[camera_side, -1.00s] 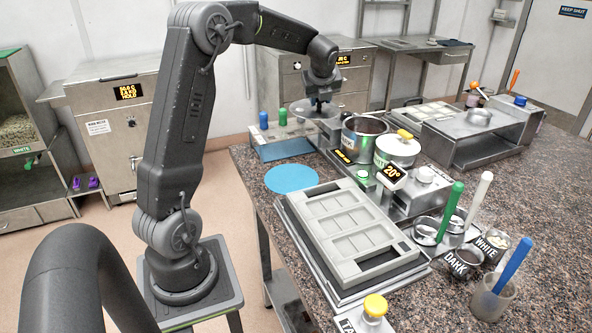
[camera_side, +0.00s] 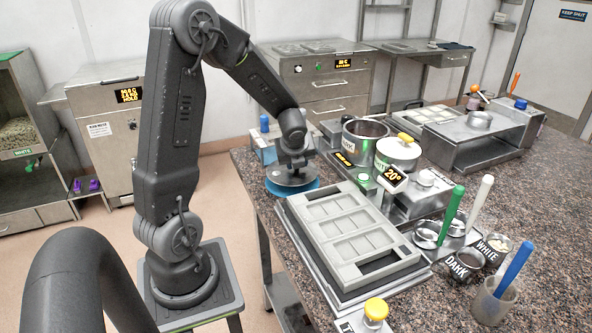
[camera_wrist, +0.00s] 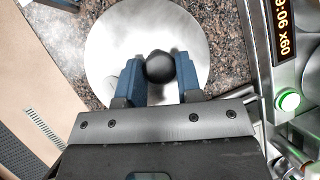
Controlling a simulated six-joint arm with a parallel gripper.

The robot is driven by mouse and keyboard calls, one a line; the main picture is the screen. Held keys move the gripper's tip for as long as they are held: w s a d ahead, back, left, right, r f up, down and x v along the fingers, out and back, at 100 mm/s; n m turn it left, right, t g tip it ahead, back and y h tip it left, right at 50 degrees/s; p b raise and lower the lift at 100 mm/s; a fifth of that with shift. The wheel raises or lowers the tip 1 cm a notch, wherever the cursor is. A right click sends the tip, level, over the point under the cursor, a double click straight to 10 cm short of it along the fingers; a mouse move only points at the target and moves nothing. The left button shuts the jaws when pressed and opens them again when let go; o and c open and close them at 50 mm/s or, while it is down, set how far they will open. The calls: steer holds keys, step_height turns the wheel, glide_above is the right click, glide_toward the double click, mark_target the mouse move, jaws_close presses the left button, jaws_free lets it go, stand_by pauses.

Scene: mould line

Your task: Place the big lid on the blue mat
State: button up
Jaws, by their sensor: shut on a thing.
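The big lid (camera_wrist: 110,50) is a round silver disc with a black knob (camera_wrist: 160,66). My gripper (camera_wrist: 160,78) is shut on the knob in the wrist view, one blue-grey finger on each side. In the side view the lid (camera_side: 284,179) is level under my gripper (camera_side: 291,166), over the blue mat (camera_side: 300,189). The mat's blue rim shows around the lid's edge. I cannot tell whether the lid touches the mat or is slightly above it. In the wrist view the lid hides the mat.
An open steel pot (camera_side: 364,131) and a white pot with a yellow knob (camera_side: 398,152) stand right of the mat. A grey mould (camera_side: 352,228) lies in front of it. A blue-capped bottle (camera_side: 264,124) stands behind. The table's left edge is close to the mat.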

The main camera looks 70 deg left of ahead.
steer(key=shift+f, duration=1.3)
steer(key=shift+f, duration=0.1)
steer(key=o, duration=1)
